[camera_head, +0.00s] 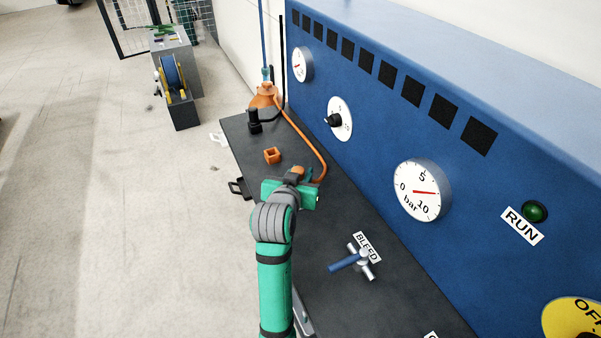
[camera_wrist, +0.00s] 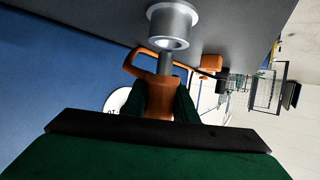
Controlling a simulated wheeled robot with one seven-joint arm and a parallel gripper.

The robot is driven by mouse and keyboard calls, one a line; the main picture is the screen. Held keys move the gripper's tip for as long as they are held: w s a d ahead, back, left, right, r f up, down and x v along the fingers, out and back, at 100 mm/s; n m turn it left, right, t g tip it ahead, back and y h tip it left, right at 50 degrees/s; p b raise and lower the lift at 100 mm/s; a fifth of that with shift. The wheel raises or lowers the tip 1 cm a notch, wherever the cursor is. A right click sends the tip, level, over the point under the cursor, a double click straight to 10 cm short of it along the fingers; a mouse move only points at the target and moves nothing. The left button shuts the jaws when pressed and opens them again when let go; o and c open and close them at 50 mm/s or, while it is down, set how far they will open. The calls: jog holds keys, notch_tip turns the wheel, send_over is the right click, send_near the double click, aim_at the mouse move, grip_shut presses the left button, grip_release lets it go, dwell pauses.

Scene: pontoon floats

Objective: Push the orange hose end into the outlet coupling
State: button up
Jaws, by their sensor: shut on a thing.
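My gripper (camera_head: 300,177) is shut on the orange hose end (camera_wrist: 158,99), with a dark finger on each side of it in the wrist view. The hose end's narrow grey tip (camera_wrist: 166,62) points toward the outlet coupling (camera_wrist: 172,24), a pale metal cylinder with a round mouth. The tip overlaps or meets the near rim of that mouth; I cannot tell whether it touches or has entered. In the head view the orange hose (camera_head: 316,148) curves back from my gripper along the blue panel. The coupling is hidden there behind my gripper and arm.
The blue panel (camera_head: 375,105) with gauges rises close on the right. A blue-handled bleed valve (camera_head: 350,262) stands on the dark bench (camera_head: 330,225) in front. An orange block (camera_head: 272,155), a black fitting (camera_head: 254,121) and an orange container (camera_head: 263,97) are farther back.

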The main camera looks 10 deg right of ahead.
jog(key=shift+w+f, duration=0.1)
jog(key=shift+f, duration=0.35)
jog(key=shift+f, duration=0.15)
jog(key=shift+d+f, duration=0.1)
jog(key=shift+f, duration=0.05)
jog(key=shift+a+f, duration=0.25)
jog(key=shift+f, duration=0.15)
jog(key=shift+d+f, duration=0.1)
jog(key=shift+f, duration=0.55)
jog(key=o, duration=1.2)
